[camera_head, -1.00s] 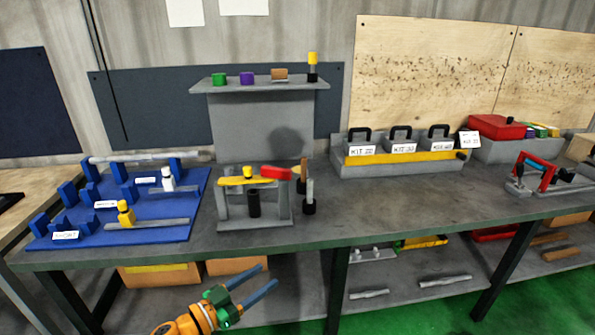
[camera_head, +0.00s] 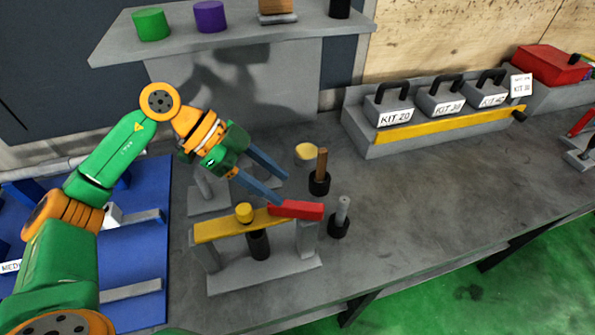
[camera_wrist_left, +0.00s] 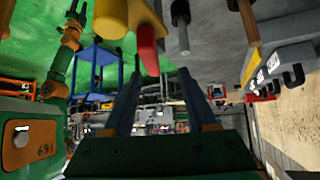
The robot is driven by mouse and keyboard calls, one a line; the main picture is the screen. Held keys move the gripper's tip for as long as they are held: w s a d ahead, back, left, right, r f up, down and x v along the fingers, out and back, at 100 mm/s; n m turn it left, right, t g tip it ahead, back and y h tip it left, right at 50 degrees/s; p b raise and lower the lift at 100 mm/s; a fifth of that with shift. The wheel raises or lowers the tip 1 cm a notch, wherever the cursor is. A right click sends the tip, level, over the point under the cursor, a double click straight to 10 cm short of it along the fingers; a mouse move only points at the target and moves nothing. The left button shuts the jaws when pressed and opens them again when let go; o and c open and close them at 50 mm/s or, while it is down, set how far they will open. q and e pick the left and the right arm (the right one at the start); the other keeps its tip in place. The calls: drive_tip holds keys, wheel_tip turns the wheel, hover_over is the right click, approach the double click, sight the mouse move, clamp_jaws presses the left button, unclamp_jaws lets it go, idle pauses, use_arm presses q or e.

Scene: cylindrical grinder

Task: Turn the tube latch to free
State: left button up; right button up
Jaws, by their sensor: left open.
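The tube latch is a yellow bar (camera_head: 224,228) with a red handle (camera_head: 296,209) at its right end. It lies across the top of a grey stand (camera_head: 262,278), with a round yellow knob (camera_head: 244,212) on the bar and a black tube (camera_head: 258,245) below it. My left gripper (camera_head: 281,189) is open and empty, its fingers just behind and above the red handle, seemingly apart from it. In the left wrist view the red handle (camera_wrist_left: 148,50) shows above the open fingers (camera_wrist_left: 160,95). My right gripper is not in view.
A wooden-handled piece (camera_head: 321,165) and a grey pin in a black base (camera_head: 340,218) stand close to the right of the stand. A shelf with coloured cylinders (camera_head: 230,40) is behind. The blue fixture board (camera_head: 150,245) lies left. Bench to the right is clear.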

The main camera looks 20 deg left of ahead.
sight(301, 205)
use_arm(q)
drive_tip(key=d+f, duration=0.1)
drive_tip(key=d, duration=0.1)
drive_tip(key=d+f+p, duration=0.1)
drive_tip(key=d, duration=0.1)
drive_tip(key=d+f, duration=0.2)
drive_tip(key=shift+s+p, duration=0.3)
drive_tip(key=shift+s, duration=0.1)
drive_tip(key=shift+w+a+f, duration=0.1)
drive_tip(key=shift+w+f, duration=0.15)
drive_tip(key=shift+w, duration=0.05)
drive_tip(key=shift+s+r, duration=0.1)
clamp_jaws()
idle(0.5)
